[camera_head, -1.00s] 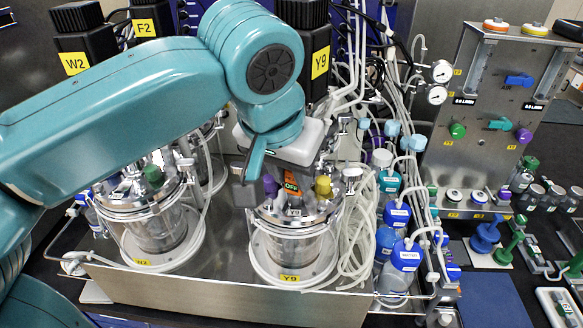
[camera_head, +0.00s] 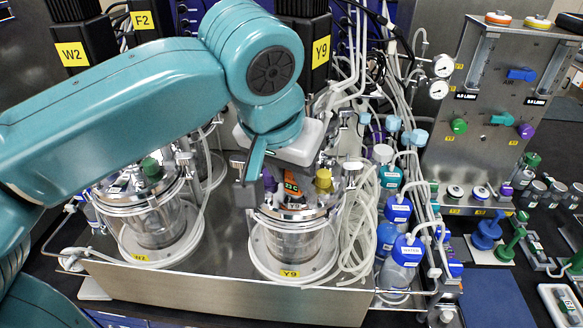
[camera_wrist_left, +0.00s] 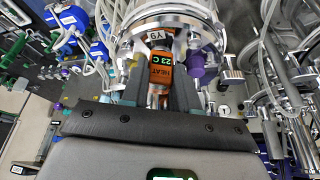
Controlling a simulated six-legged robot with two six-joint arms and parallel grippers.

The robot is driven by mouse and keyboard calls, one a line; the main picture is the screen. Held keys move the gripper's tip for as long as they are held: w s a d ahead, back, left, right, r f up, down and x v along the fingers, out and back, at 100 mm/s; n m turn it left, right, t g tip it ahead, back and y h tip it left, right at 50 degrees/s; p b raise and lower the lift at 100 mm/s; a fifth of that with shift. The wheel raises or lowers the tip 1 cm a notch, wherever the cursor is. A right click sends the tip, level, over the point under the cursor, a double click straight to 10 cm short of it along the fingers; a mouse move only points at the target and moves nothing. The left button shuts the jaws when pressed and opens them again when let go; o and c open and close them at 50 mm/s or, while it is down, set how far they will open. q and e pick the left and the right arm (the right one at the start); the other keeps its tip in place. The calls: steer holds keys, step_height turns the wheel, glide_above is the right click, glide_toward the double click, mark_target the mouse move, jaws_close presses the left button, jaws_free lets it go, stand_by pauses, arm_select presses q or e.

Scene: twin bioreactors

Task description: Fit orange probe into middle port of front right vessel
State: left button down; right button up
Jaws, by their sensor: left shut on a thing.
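The front right vessel (camera_head: 290,245), labelled Y9, is a glass jar with a metal lid, standing upright in the metal tray. The orange probe (camera_head: 292,183) stands over its lid, between a purple cap (camera_head: 269,181) and a yellow cap (camera_head: 323,181). In the left wrist view, the probe (camera_wrist_left: 162,68) shows a green "23 C" display and the word HEAT. My left gripper (camera_wrist_left: 160,88) is shut on the probe, one dark finger on each side. The middle port is hidden under the probe, so I cannot tell how deep it sits. My right gripper is out of view.
A second vessel (camera_head: 152,226), labelled W2, stands to the left. Loose white tubing (camera_head: 359,225) hangs right of the front right vessel, beside blue-capped bottles (camera_head: 404,252). A valve panel (camera_head: 497,130) stands further right. Black motors hang behind the vessels.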

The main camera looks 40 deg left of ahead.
arm_select(q)
steer(key=shift+f, duration=0.2)
stand_by(0.5)
steer(key=c, duration=0.8)
jaws_free()
steer(key=p+v, duration=0.3)
steer(key=v, duration=1.3)
steer(key=shift+s+d+r, duration=0.1)
steer(key=shift+r, duration=0.05)
